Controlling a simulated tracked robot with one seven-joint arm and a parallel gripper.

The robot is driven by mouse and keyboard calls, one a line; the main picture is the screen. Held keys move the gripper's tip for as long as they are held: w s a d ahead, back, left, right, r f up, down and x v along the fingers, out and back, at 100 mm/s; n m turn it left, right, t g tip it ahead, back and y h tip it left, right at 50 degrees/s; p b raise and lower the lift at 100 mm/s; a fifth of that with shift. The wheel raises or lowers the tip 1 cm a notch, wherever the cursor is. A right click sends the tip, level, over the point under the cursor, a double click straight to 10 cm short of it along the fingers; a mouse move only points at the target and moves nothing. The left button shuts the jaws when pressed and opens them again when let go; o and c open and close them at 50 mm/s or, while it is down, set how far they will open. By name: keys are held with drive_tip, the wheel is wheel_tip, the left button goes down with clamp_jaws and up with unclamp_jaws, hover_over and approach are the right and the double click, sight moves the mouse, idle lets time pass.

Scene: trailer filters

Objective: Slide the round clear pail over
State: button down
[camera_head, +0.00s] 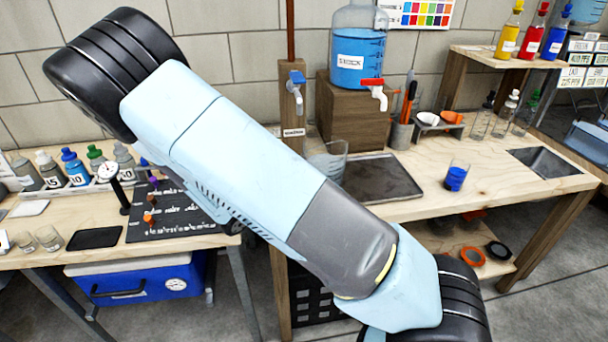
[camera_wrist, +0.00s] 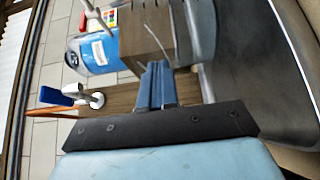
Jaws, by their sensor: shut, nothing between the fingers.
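The round clear pail (camera_head: 338,158) stands upright by the left end of the dark tray on the wooden bench, in the head view. My arm hides its lower left part. In the wrist view a clear, curved shape (camera_wrist: 196,32) beyond the fingers looks like the pail, partly cut off and hard to make out. My gripper (camera_wrist: 156,66) shows in the wrist view with its blue fingers together and nothing between them. It points towards the clear shape; I cannot tell whether they touch. In the head view my gripper is hidden behind my arm.
The dark tray (camera_head: 385,178) lies right of the pail. A blue-filled jug (camera_head: 357,50) with a red tap (camera_head: 373,84) stands on a wooden block (camera_head: 345,122) behind. A blue tap (camera_head: 296,78) is on the post. A cup of blue liquid (camera_head: 456,177) stands farther right.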

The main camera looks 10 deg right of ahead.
drive_tip(key=v, duration=0.7)
drive_tip(key=shift+a, duration=0.1)
drive_tip(key=c, duration=1.9)
unclamp_jaws()
